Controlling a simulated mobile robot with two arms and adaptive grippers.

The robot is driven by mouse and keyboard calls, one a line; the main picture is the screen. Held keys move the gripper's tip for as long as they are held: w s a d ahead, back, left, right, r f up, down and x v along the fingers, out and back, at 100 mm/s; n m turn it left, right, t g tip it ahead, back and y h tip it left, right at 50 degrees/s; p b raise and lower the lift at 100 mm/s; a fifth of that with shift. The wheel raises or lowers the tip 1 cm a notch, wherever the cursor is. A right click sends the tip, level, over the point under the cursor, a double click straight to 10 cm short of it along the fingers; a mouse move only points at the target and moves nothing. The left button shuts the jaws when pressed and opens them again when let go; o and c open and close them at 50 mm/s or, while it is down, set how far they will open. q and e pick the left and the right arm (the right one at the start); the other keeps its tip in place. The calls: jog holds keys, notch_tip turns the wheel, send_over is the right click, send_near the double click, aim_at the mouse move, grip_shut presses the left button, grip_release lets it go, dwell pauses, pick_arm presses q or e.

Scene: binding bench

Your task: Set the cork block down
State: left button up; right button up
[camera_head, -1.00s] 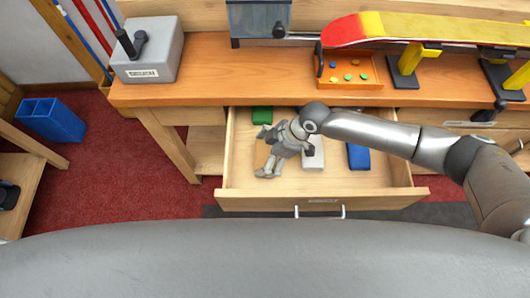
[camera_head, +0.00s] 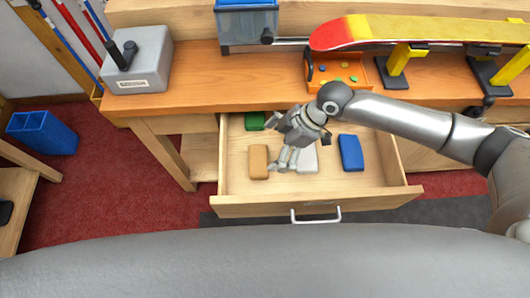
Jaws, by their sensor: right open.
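The cork block (camera_head: 259,161), a small tan block, lies on the floor of the open drawer (camera_head: 318,208), in its left part. My right gripper (camera_head: 287,161) is open and empty over the drawer, just to the right of the cork block and apart from it in the picture. It partly covers a white block (camera_head: 307,158). My left gripper is not in view.
A blue block (camera_head: 351,153) lies to the right in the drawer, and a green block (camera_head: 255,121) at its back left. On the bench (camera_head: 200,75) stand a grey box (camera_head: 139,62), an orange tray (camera_head: 369,74) and a red-yellow board (camera_head: 420,30) on stands.

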jog(key=shift+v, duration=1.6)
